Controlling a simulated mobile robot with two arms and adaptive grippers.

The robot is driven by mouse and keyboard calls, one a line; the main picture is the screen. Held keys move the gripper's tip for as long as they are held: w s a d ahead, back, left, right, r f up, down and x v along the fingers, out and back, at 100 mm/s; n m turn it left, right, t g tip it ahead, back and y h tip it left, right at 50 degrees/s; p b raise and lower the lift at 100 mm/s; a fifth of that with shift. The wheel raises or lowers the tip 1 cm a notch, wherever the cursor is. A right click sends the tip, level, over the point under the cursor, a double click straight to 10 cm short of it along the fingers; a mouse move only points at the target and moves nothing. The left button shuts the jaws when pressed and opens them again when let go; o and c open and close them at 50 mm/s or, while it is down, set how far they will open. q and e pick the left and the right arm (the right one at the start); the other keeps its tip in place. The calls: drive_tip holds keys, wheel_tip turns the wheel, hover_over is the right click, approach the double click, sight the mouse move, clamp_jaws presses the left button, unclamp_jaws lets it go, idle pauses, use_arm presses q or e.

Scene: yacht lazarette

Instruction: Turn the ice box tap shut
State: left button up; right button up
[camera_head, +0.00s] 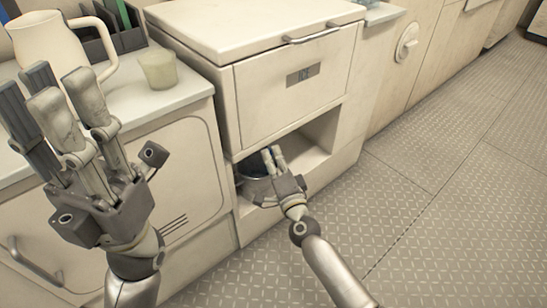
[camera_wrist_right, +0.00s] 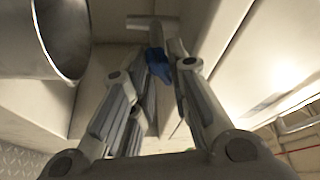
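The cream ice box (camera_head: 285,75) has a lid, a front handle and a small label. Its tap shows in the right wrist view as a pale pipe (camera_wrist_right: 153,23) with a blue handle (camera_wrist_right: 160,66). In the head view the tap is hidden. My right gripper (camera_head: 272,157) reaches into the open recess below the ice box front. In the right wrist view its fingers (camera_wrist_right: 163,58) lie on both sides of the blue handle; whether they press on it I cannot tell. My left gripper (camera_head: 50,82) is open and empty, fingers up, before the left counter.
A metal bucket (camera_head: 246,182) stands in the recess just left of my right gripper; it also shows in the right wrist view (camera_wrist_right: 60,40). A pitcher (camera_head: 45,45) and a cup (camera_head: 158,69) stand on the left counter (camera_head: 165,103). The patterned floor (camera_head: 440,180) is clear.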

drive_tip(key=o, duration=0.5)
drive_tip(key=v, duration=0.8)
drive_tip(key=shift+d+f, duration=0.1)
